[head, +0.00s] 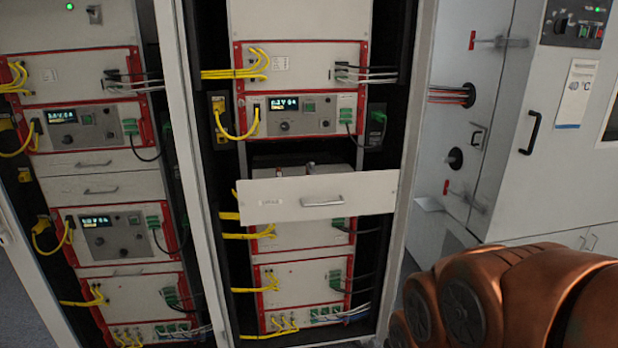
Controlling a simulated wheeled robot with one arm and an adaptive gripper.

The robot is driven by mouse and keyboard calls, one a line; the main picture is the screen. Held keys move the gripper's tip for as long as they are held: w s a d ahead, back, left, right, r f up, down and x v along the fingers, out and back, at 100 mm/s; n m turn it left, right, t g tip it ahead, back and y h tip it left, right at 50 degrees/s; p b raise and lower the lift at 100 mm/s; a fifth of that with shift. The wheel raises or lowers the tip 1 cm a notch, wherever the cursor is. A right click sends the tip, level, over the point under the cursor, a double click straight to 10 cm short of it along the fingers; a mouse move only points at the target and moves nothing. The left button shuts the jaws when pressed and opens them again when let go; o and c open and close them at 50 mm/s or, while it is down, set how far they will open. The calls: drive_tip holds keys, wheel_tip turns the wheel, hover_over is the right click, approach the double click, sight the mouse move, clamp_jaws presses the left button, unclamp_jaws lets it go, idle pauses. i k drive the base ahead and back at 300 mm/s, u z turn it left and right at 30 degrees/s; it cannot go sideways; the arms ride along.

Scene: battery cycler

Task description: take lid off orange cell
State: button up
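No orange cell and no lid can be made out in the head view. A drawer (270,202) with a pale front and a metal handle is pulled out of the middle rack. Its inside is mostly hidden behind the front panel, and only a small grey part (311,168) shows above the front's top edge. My orange-brown arm fills the bottom right corner. My gripper is outside the picture.
Racks with red-framed units (300,116), yellow cables (240,126) and green connectors stand at left and centre. A grey cabinet (545,190) with a black door handle (533,132) stands at right, behind my arm.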

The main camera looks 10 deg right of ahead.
sight(310, 165)
drive_tip(key=i, duration=0.65)
drive_tip(key=k, duration=0.5)
drive_tip(key=z, duration=1.65)
drive_tip(key=i, duration=1.25)
drive_tip(key=u, duration=2.2)
